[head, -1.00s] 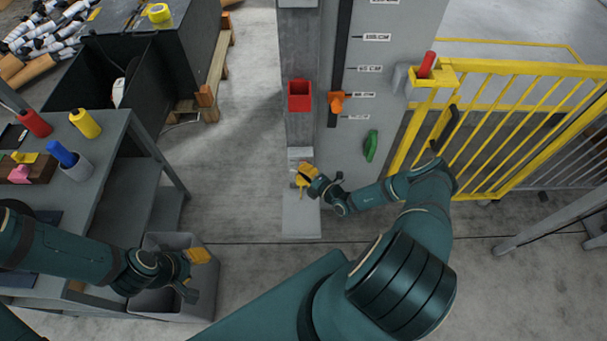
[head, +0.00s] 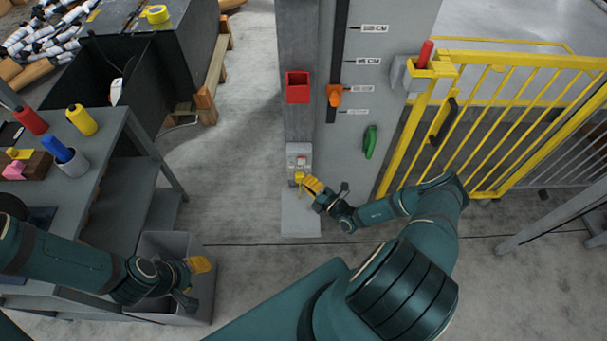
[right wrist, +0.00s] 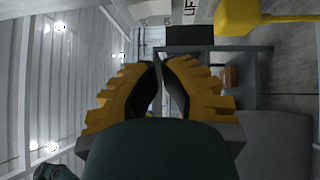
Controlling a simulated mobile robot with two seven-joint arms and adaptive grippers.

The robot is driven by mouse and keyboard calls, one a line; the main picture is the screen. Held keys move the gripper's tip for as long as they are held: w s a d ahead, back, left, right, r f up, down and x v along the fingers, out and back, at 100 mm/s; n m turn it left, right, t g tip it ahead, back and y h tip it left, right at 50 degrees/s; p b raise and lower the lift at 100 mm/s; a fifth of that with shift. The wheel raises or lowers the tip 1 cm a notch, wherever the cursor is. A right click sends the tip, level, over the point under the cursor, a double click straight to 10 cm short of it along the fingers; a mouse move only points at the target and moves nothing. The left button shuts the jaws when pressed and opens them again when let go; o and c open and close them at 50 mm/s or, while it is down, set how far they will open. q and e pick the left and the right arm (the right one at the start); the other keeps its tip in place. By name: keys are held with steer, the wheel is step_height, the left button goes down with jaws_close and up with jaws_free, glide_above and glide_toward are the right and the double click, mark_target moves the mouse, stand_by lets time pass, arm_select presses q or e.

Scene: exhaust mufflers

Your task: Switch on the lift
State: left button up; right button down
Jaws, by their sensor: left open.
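The lift's grey panel (head: 385,60) stands at the top centre, with a height scale and an orange pointer (head: 334,96). A small grey control box (head: 299,152) with a small red part is low on the post beside it. A yellow switch-like part (head: 299,179) sits just below; it also shows large in the right wrist view (right wrist: 237,16), near partly cut-off lettering. My right gripper (head: 308,184) is just right of the yellow part; contact is unclear. Its fingertips (right wrist: 162,66) nearly meet, with nothing visible between them. My left gripper (head: 203,283) is open and empty.
A red holder (head: 298,87) is on the post. A green handle (head: 370,142) is on the panel. A yellow gate (head: 500,125) closes off the right side. A grey bin (head: 160,245) is under my left gripper, beside a workbench (head: 105,150).

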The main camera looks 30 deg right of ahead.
steer(key=v, duration=0.7)
steer(key=shift+s+d, duration=0.15)
steer(key=shift+d, duration=0.05)
